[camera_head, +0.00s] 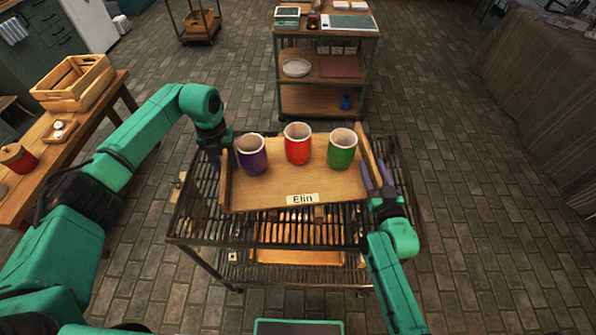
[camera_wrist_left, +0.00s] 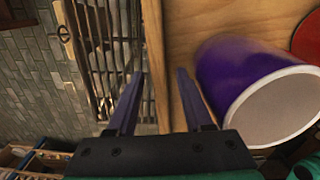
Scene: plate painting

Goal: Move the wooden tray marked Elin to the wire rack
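The wooden tray marked Elin (camera_head: 262,198) lies level over the top shelf of the wire rack (camera_head: 195,215) and appears to rest on it. It carries a purple cup (camera_head: 252,160), a red cup (camera_head: 298,148) and a green cup (camera_head: 342,153), all upright. My left gripper (camera_head: 222,155) is at the tray's left side wall. In the left wrist view its fingers (camera_wrist_left: 160,75) are apart, one on each side of that wall (camera_wrist_left: 155,60), with the purple cup (camera_wrist_left: 235,75) close by. My right gripper (camera_head: 376,176) is at the right side wall, its fingers spread around it.
A wooden table (camera_head: 100,105) at the left holds a wooden crate (camera_head: 72,82), a small tray with white items (camera_head: 60,131) and a red pot (camera_head: 17,157). A shelf cart (camera_head: 325,68) stands behind the rack. The brick floor (camera_head: 470,240) at the right is clear.

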